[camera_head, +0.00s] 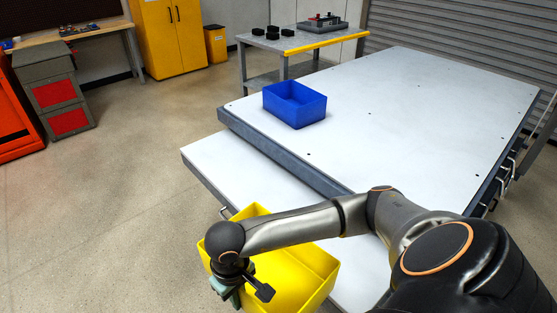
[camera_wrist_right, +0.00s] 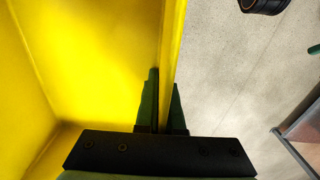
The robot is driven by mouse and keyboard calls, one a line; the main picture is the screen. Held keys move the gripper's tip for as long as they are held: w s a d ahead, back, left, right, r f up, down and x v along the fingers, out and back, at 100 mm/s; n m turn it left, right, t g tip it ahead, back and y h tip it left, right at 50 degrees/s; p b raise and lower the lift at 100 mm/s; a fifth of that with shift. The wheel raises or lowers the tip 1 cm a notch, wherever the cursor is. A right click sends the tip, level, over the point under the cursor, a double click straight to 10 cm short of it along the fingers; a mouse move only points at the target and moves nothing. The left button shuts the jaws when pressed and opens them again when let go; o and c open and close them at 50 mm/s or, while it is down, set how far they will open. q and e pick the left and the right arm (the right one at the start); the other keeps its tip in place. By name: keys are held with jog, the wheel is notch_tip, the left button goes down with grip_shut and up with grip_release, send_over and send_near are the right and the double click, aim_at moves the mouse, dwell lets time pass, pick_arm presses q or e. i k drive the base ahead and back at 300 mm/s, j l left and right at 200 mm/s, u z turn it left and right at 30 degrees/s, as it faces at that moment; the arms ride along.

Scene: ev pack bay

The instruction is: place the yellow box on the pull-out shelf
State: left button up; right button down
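The yellow box (camera_head: 318,262) is an open-topped bin low in the head view, in front of the pull-out shelf's near part. My right gripper (camera_head: 232,292) is at its left wall. In the right wrist view, the gripper's fingers (camera_wrist_right: 163,108) sit on both sides of the yellow box's wall (camera_wrist_right: 172,50), closed on it. The box's underside is hidden, so I cannot tell its height over the shelf. The pull-out shelf (camera_head: 225,160) is a white board extending from beneath the large white table. Its near part is hidden by box and arm. My left gripper is not in view.
A blue bin (camera_head: 295,105) stands on the large white table (camera_head: 410,110), above the shelf. The shelf's far part is bare. A grey bench (camera_head: 275,45) with black parts stands behind. Open floor (camera_head: 110,190) lies to the left.

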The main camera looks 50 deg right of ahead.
aim_at(281, 203)
jog(key=i+j+z, duration=0.1)
jog(key=i+z, duration=0.2)
jog(key=z, duration=0.2)
jog(key=i+j+z, duration=0.15)
jog(key=z, duration=0.3)
jog(key=i+j+z, duration=0.5)
jog(key=i, duration=0.15)
jog(key=i+l, duration=0.35)
